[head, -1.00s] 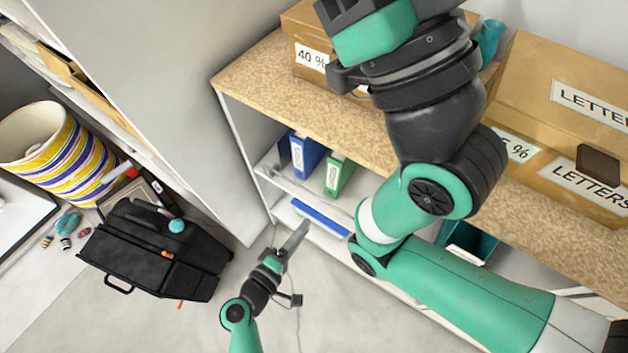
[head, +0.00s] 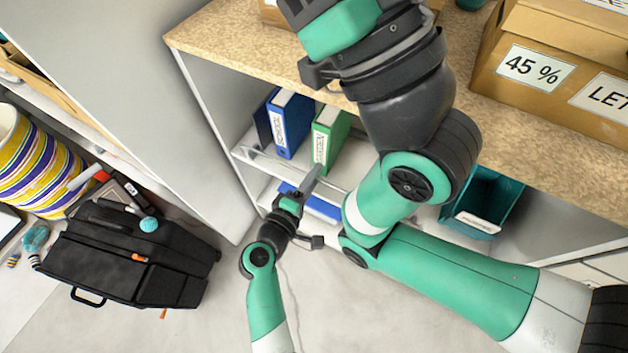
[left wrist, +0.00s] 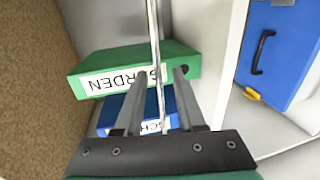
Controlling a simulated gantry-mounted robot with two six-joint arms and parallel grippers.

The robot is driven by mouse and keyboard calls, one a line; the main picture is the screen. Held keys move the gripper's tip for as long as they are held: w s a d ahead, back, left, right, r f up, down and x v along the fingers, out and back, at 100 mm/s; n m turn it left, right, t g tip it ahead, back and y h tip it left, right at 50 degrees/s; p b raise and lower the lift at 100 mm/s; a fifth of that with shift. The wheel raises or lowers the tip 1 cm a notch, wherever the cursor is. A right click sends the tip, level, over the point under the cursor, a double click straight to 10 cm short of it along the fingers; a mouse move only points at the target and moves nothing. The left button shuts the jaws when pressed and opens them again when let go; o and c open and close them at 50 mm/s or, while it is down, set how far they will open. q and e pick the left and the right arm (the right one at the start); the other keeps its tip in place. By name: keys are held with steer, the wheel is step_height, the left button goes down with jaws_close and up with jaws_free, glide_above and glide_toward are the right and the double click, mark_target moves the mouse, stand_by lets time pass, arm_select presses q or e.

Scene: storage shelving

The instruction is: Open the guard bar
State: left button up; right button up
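The guard bar (left wrist: 155,42) is a thin metal rod that runs lengthwise through the left wrist view, in front of the binders on the shelf. A green binder (head: 330,136) and a blue binder (head: 290,124) stand behind it; the green binder (left wrist: 130,70) and a blue one (left wrist: 113,112) show in the left wrist view too. My left gripper (left wrist: 161,78) is open, with the bar between its two fingers as seen by the wrist camera. Whether a finger touches the bar I cannot tell. In the head view the left gripper (head: 315,180) is at the shelf front. My right gripper is out of view.
A worktop (head: 240,52) with cardboard boxes (head: 535,75) lies above the shelf. Another blue binder (head: 318,203) lies on the lower shelf, and a teal bin (head: 482,200) is to the right. A black case (head: 130,262) stands at left. My right arm crosses the head view.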

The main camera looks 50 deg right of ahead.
arm_select(q)
steer(key=shift+d, duration=0.15)
jaws_close()
steer(key=shift+s+a+f+t+h+b, duration=0.25)
steer(key=shift+a+h+b, duration=0.35)
steer(key=shift+h+b, duration=0.75)
steer(key=shift+a+f+t+h+b, duration=0.1)
steer(key=shift+a+t+h+b, duration=0.45)
steer(key=shift+b, duration=1.2)
steer(key=shift+s+a+f+t+h+b, duration=0.15)
steer(key=shift+a+h+b, duration=0.5)
steer(key=shift+h+b, duration=0.9)
